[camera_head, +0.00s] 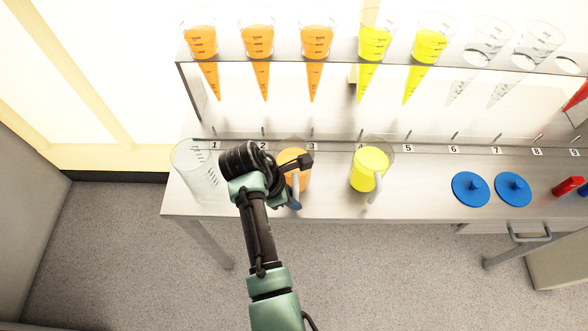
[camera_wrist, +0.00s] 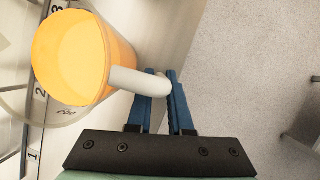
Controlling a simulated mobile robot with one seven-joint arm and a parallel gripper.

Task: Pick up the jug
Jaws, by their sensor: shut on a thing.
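A jug of orange juice (camera_wrist: 75,58) is in the wrist view, its pale handle (camera_wrist: 130,82) pointing toward my gripper. My gripper (camera_wrist: 161,82) is shut on that handle with its blue fingers on either side. In the head view the orange jug (camera_head: 304,182) is partly hidden behind my wrist, near labels 2 and 3 at the shelf's lower level. I cannot tell whether its base touches the surface. A jug of yellow juice (camera_head: 368,170) stands to its right, and an empty clear jug (camera_head: 196,170) stands to its left.
Orange, yellow and clear cones (camera_head: 316,42) hang in the upper rack (camera_head: 340,62). Two blue lids (camera_head: 471,188) and red items (camera_head: 568,186) lie on the counter (camera_head: 420,190) at right. The counter between the yellow jug and the lids is clear.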

